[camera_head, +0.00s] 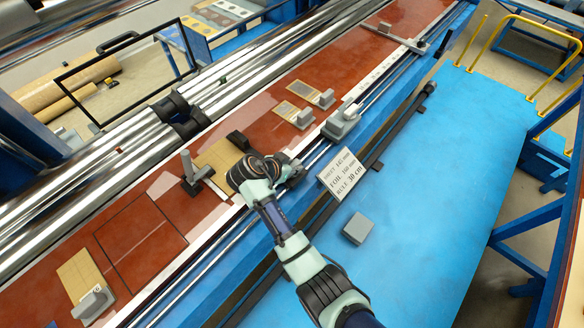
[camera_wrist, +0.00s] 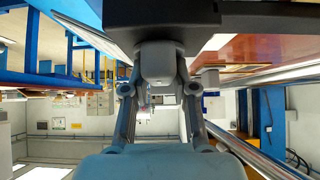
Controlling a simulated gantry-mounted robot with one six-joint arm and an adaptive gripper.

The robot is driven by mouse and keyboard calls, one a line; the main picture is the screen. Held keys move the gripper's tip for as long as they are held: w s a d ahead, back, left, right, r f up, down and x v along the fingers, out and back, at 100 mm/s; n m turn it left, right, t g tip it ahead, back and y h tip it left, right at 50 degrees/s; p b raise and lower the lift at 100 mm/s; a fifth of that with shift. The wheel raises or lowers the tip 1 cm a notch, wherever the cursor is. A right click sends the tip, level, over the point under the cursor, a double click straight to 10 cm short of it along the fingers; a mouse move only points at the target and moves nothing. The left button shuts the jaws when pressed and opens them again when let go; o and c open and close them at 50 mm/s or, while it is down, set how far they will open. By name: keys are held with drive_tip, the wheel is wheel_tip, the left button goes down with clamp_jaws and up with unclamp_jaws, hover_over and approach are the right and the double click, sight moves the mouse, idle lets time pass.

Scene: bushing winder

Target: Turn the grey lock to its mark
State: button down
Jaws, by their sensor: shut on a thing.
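My gripper (camera_head: 288,174) is at the rail along the near edge of the red-brown table, low beside the white strip. In the wrist view, my gripper (camera_wrist: 158,80) has its two fingers closed on the sides of a small grey block, the grey lock (camera_wrist: 157,58). The lock sits under a dark body at the top of that view. In the head view my gripper and wrist mostly cover the lock. I cannot make out its mark in either view.
A grey carriage (camera_head: 342,122) sits on the rail to the upper right. A sign (camera_head: 340,172) with lettering stands beside my arm. A grey box (camera_head: 357,229) lies on the blue platform (camera_head: 430,200). A grey upright handle (camera_head: 192,175) stands on the table at left, near long shiny rollers.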

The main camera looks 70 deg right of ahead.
drive_tip(key=shift+f, duration=0.1)
idle(0.4)
drive_tip(key=c, duration=0.9)
unclamp_jaws()
drive_tip(key=v, duration=1.2)
